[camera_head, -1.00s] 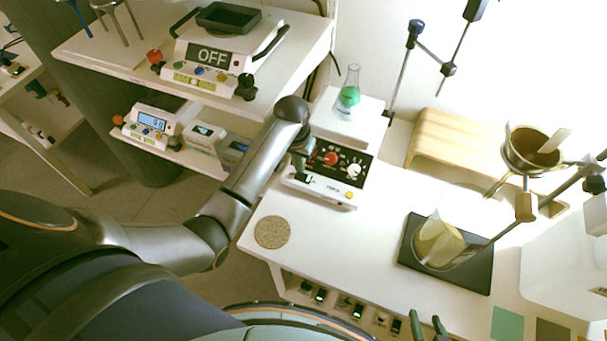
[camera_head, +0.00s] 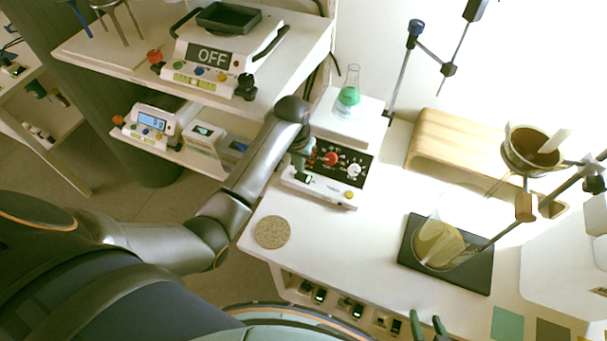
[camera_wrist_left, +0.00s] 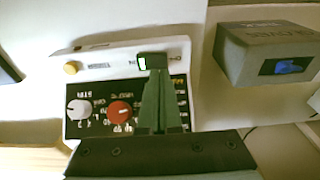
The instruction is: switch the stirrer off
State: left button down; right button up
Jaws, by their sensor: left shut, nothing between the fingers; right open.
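The stirrer (camera_head: 326,190) is a white unit with a black front panel, a red knob and a white knob. It also shows upside down in the left wrist view (camera_wrist_left: 110,62). A flask of green liquid (camera_head: 348,98) stands on its white top plate. A dark rocker switch with a bright green part (camera_wrist_left: 150,62) sits on its front strip. My left gripper (camera_wrist_left: 155,76) is shut and empty, with its fingertips right at the switch; I cannot tell whether they touch it. In the head view my left wrist partly hides the gripper. My right gripper (camera_head: 428,322) is open at the bottom edge.
A balance reading OFF (camera_head: 208,56) stands on the shelf at the left, with smaller devices below. A cork disc (camera_head: 272,232) lies near the bench edge. A grey box (camera_wrist_left: 262,55) is near the stirrer.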

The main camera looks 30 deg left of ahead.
aim_at(299, 176)
pick_arm(q)
jog(key=shift+f+b, duration=0.45)
jog(key=shift+f, duration=0.7)
dwell(0.9)
jog(key=shift+r, duration=0.1)
notch_tip(299, 176, up, 3)
jog(key=shift+f+p, duration=0.15)
jog(key=shift+p, duration=0.9)
jog(key=shift+r, duration=2.1)
